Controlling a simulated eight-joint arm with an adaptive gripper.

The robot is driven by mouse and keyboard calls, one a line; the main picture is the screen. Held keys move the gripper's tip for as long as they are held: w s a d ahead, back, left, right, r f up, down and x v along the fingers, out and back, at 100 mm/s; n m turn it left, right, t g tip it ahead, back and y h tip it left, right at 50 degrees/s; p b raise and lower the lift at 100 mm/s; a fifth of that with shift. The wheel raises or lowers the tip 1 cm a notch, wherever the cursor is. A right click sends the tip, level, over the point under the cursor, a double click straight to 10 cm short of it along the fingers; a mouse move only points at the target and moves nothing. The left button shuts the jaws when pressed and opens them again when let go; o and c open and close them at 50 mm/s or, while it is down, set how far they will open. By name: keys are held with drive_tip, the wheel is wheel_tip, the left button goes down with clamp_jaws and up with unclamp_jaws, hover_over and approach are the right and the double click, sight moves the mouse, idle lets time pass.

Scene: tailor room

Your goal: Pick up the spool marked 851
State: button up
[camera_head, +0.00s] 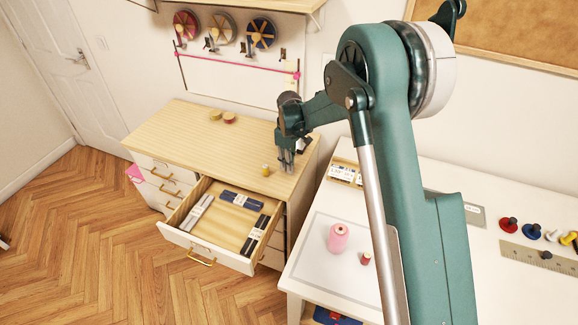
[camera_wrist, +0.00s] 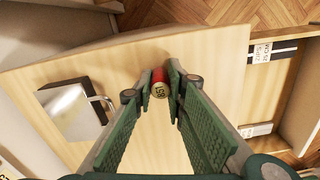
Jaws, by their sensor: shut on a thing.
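My gripper (camera_wrist: 160,84) is shut on a small spool (camera_wrist: 159,90) with red thread and a tan end marked 851, seen in the wrist view. The fingertips lie on either side of it. In the head view my gripper (camera_head: 286,168) points down over the right front part of the wooden dresser top (camera_head: 180,140). The held spool is not clearly visible there. I cannot tell how far it is from the dresser top.
A small yellowish spool (camera_head: 266,170) stands left of my gripper. Two more spools (camera_head: 222,117) stand farther back. A silver object with a handle (camera_wrist: 75,107) lies close by. The open drawer (camera_head: 222,225) holds several dark and pale items.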

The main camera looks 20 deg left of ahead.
drive_tip(key=shift+r, duration=0.15)
wheel_tip(320, 180, up, 10)
idle(0.6)
drive_tip(key=shift+f, duration=0.2)
idle(0.4)
